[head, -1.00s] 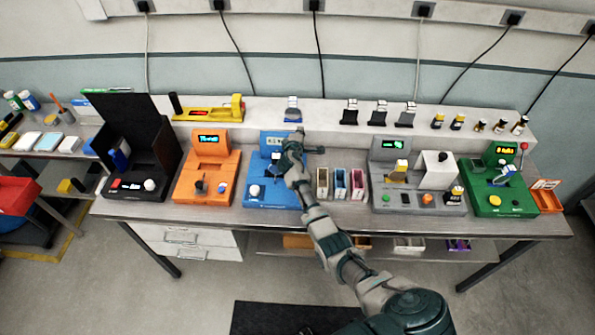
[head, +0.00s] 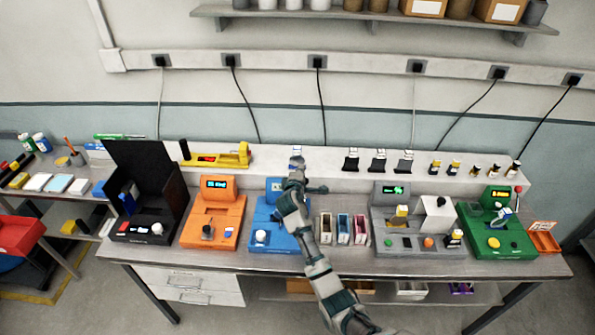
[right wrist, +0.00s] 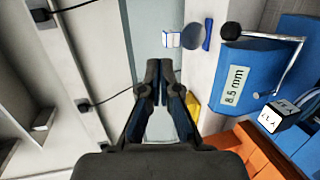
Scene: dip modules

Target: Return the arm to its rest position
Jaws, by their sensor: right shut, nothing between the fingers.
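My right gripper (head: 297,165) is above the back of the blue station (head: 268,232), in front of the raised back ledge. In the right wrist view its two fingers (right wrist: 160,80) are shut together with nothing between them. The blue station shows there at the right (right wrist: 255,75), with an "8.5 mm" label, a bent metal lever and a black knob, apart from the fingers. In the head view my right arm comes up from the bottom and covers part of the station. My left gripper is not in view.
An orange station (head: 213,225) and a black one (head: 150,222) stand at left. Small coloured bins (head: 343,230), a grey station (head: 408,222) and a green station (head: 495,235) stand at right. Several small modules line the ledge. A wall shelf (head: 375,20) hangs above.

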